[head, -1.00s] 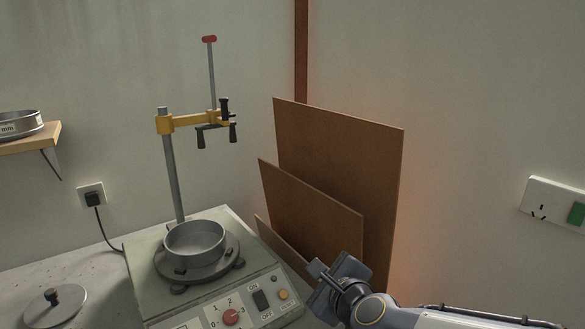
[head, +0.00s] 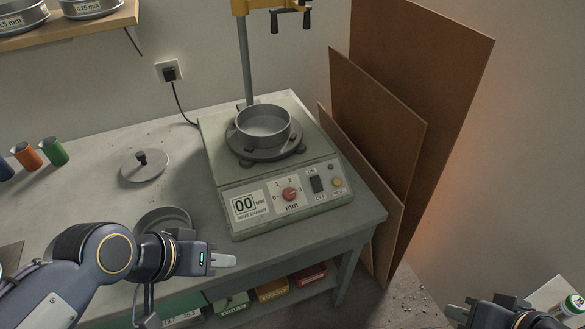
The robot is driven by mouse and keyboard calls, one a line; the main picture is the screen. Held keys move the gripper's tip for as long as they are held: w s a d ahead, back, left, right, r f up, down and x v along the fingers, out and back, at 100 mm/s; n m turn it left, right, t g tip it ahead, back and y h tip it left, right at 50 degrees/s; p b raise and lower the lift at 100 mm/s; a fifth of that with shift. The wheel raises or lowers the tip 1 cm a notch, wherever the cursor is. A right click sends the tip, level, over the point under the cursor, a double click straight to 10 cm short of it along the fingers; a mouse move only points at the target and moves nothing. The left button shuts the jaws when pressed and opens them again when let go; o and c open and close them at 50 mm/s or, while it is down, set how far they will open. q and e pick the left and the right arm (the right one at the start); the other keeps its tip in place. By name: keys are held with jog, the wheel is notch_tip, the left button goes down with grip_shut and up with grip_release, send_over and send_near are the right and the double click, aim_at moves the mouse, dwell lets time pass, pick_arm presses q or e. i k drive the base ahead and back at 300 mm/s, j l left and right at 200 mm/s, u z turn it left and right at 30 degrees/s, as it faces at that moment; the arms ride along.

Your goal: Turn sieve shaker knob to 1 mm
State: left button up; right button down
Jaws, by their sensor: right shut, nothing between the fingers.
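The sieve shaker (head: 222,160) is a grey-green box on the bench, with a metal sieve pan (head: 263,127) on its round plate. Its red knob (head: 290,194) sits on the front panel above "mm", inside a scale marked 0 to 3. The knob's pointer is too small to read. My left gripper (head: 222,261) is in front of the bench, left of and below the knob and apart from it. Its fingers are seen side-on, so their gap is unclear. My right gripper (head: 468,312) is shut and empty at the bottom right, away from the shaker.
The panel also has a display (head: 243,204) reading 00 and an ON/OFF switch (head: 316,184). A lid (head: 145,166) and a round pan (head: 163,219) lie left of the shaker. Brown boards (head: 380,110) lean on the wall at right. The bench front edge is close.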

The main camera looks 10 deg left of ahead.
aim_at(290, 193)
jog(key=i+l, duration=0.1)
jog(key=l, duration=0.15)
jog(key=i+l, duration=0.1)
jog(key=l+u, duration=0.1)
jog(key=u, duration=0.35)
jog(key=l+u, duration=0.1)
jog(key=u, duration=0.3)
jog(key=l+u, duration=0.15)
jog(key=u, duration=0.3)
jog(key=l+u, duration=0.1)
jog(key=u, duration=0.35)
